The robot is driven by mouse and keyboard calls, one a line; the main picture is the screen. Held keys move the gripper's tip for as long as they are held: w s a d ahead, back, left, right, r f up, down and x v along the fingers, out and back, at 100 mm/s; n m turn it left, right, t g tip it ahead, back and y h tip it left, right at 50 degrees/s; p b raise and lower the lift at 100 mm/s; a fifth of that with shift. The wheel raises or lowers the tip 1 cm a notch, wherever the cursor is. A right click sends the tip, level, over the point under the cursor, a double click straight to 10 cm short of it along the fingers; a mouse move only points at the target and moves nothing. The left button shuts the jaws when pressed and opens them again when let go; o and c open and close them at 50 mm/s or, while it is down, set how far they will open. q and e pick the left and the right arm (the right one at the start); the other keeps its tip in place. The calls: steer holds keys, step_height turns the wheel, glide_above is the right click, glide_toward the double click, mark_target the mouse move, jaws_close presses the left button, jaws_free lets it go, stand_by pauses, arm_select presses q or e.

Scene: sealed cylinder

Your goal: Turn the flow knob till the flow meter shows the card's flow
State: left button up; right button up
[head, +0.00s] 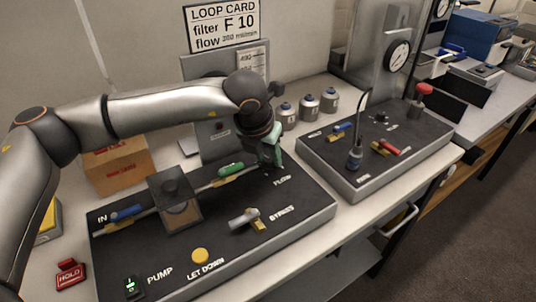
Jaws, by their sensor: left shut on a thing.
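The loop card (223,25) hangs on the wall at the top; it reads filter F 10, and its flow line in ml/min is too small to read surely. My left gripper (270,163) points down at the back right of the near black panel (215,240), beside a label that seems to read FLOW. It is shut on what I take to be the flow knob, which its fingers hide. A grey upright board (215,150) stands behind the panel, partly covered by my left arm; I cannot make out a flow meter reading. My right gripper is out of view.
The near panel has blue (126,213) and green (231,169) handled valves, a grey bypass lever (243,218), a yellow let-down button (200,256) and a pump switch (131,288). A red HOLD tag (70,274) lies left. A second panel (375,150) stands right.

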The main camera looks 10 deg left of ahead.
arm_select(q)
jaws_close()
steer(key=shift+a+f+m+h+b, duration=0.1)
steer(key=shift+f+m+h+b, duration=0.15)
steer(key=shift+m+b, duration=0.75)
steer(key=shift+w+r+b, duration=0.1)
steer(key=shift+b, duration=0.3)
steer(key=shift+m+h, duration=0.25)
steer(key=shift+m, duration=0.15)
steer(key=shift+r+m, duration=0.2)
steer(key=shift+m, duration=0.2)
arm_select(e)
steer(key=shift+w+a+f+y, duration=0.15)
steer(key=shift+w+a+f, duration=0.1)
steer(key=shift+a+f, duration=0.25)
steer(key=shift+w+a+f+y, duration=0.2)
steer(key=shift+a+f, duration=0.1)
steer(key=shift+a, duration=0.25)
arm_select(q)
steer(key=o, duration=0.6)
jaws_free()
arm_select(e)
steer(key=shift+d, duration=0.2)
